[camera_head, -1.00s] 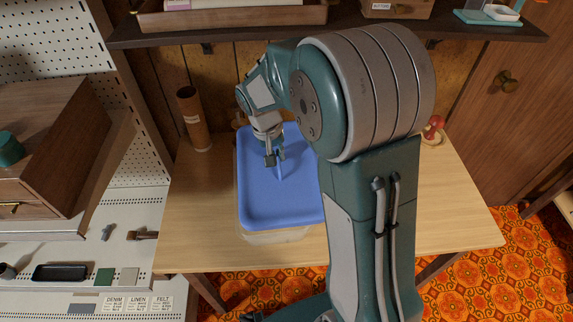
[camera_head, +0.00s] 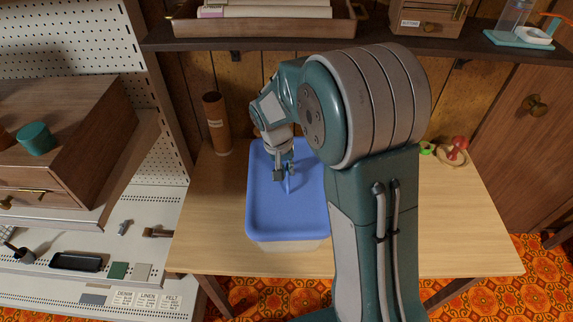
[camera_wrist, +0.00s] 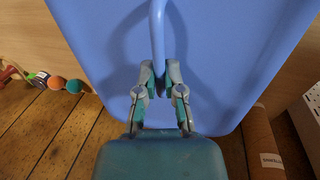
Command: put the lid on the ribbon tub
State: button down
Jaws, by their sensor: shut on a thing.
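The blue lid (camera_head: 272,215) is a flat rectangle with a raised rim and a blue handle on top. It lies over the ribbon tub (camera_head: 292,245), whose pale translucent wall shows below the lid's near edge. My gripper (camera_head: 285,174) is over the lid and shut on its handle. In the wrist view the fingers (camera_wrist: 159,86) pinch the handle, and the lid (camera_wrist: 225,50) fills most of the picture. Whether the lid is seated all round cannot be told. My arm hides the lid's right edge.
The wooden table (camera_head: 440,235) has free room on the right. A brown cardboard tube (camera_head: 217,125) stands behind left of the lid. A red pincushion-like item (camera_head: 456,150) sits at the back right. A dark shelf (camera_head: 400,47) with trays runs above the table.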

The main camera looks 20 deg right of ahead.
jog(key=shift+f, duration=2.25)
jog(key=c, duration=0.7)
grip_release()
jog(key=r, duration=0.3)
jog(key=a+r, duration=0.1)
jog(key=r, duration=0.3)
jog(key=a+r, duration=0.1)
jog(key=r, duration=0.2)
jog(key=shift+w+a+r, duration=0.1)
jog(key=shift+w+r, duration=0.25)
jog(key=shift+r, duration=0.05)
jog(key=shift+a+r, duration=0.1)
jog(key=shift+r, duration=0.35)
